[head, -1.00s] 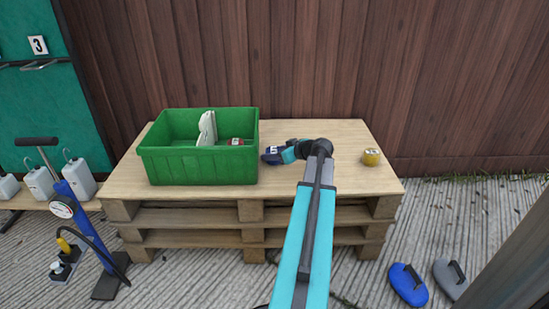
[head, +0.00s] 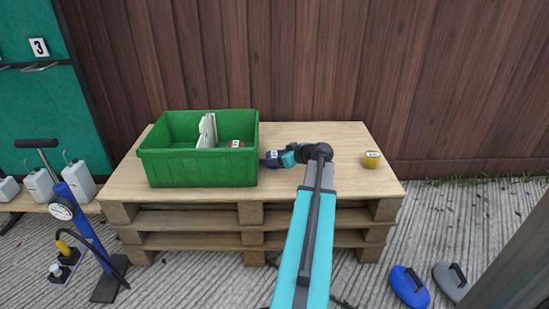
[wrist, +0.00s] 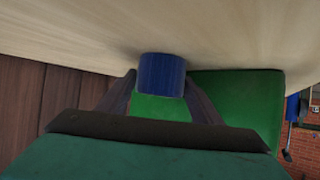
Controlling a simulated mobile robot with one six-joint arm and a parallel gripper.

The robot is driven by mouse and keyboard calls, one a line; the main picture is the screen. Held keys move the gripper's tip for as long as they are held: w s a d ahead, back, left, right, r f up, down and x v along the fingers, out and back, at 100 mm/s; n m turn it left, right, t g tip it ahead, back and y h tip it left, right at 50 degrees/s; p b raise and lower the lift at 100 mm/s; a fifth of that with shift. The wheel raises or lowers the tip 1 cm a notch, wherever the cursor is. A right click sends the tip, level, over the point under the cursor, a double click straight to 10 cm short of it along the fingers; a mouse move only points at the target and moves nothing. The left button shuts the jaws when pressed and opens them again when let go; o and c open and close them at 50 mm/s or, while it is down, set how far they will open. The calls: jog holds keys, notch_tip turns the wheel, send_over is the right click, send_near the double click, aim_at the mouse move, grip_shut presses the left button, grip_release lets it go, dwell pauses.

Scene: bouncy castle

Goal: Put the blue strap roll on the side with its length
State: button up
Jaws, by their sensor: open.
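The blue strap roll (head: 270,156) is on the wooden pallet table, just right of the green crate, with a pale label showing. In the wrist view the roll (wrist: 162,74) is a dark blue cylinder that looks upright on its flat end, at the tabletop. My gripper (head: 283,156) reaches in low from the right, close to the roll. In the wrist view its two fingers stand apart, one on each side of the roll. I cannot tell if either finger touches it. My gripper hides part of the roll in the head view.
The green crate (head: 197,169) stands close left of the roll and holds a red roll (head: 236,144) and a white item (head: 207,130). A yellow roll (head: 371,160) stands at the table's right. The tabletop (head: 325,133) behind my arm is clear. A plank wall rises behind.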

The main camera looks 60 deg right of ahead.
jog(key=shift+r, duration=0.15)
jog(key=p+v, duration=0.4)
jog(key=v, duration=0.8)
dwell(0.4)
